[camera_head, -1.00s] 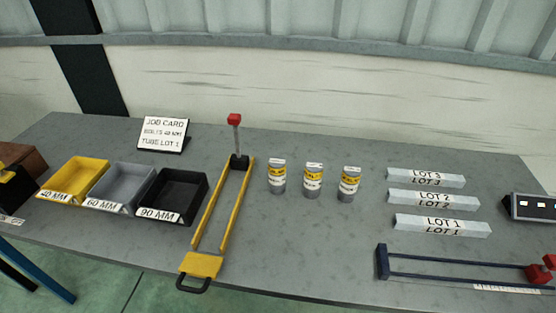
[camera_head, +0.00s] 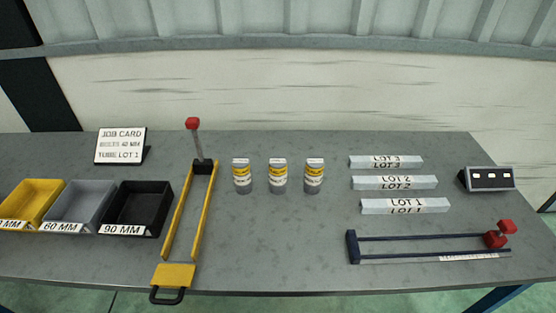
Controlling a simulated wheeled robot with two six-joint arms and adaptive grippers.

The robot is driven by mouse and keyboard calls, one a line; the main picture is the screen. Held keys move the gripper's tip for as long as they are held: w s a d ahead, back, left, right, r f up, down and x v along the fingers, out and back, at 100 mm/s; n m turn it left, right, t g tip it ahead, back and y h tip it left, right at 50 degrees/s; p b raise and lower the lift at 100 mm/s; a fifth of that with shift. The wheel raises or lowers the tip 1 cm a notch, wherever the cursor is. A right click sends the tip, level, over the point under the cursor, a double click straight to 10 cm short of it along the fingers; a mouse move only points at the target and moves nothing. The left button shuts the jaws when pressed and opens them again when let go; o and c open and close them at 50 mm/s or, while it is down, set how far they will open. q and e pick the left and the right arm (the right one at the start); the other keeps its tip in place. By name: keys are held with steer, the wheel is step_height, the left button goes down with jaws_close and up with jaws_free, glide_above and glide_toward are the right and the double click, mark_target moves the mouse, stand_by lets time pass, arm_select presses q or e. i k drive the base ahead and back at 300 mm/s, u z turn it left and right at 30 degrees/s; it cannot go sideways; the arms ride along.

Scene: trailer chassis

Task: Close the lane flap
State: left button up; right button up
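A lane of two yellow rails (camera_head: 209,215) runs from a black block with a grey lever (camera_head: 197,145) and red knob toward the table's front edge. A yellow flap (camera_head: 174,274) with a black loop handle (camera_head: 167,297) sits at the near end of the lane. The flap looks tilted down or flat, with its handle out past the table edge; its exact angle is hard to tell. The lane between the rails looks empty. Neither of my grippers shows in the head view.
Yellow, grey and black bins (camera_head: 138,208) stand left of the lane, behind them a job card (camera_head: 120,146). Three labelled cans (camera_head: 278,177) stand right of it. Farther right are three lot bars (camera_head: 405,206), a blue rail fixture (camera_head: 430,247) with red parts, and a dark panel (camera_head: 487,179).

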mark_target(182, 276)
steer(key=u, duration=0.7)
steer(key=k, duration=0.65)
steer(key=z, duration=0.8)
steer(key=k, duration=0.55)
steer(key=z, duration=0.1)
steer(key=i, duration=0.65)
steer(key=u, duration=0.15)
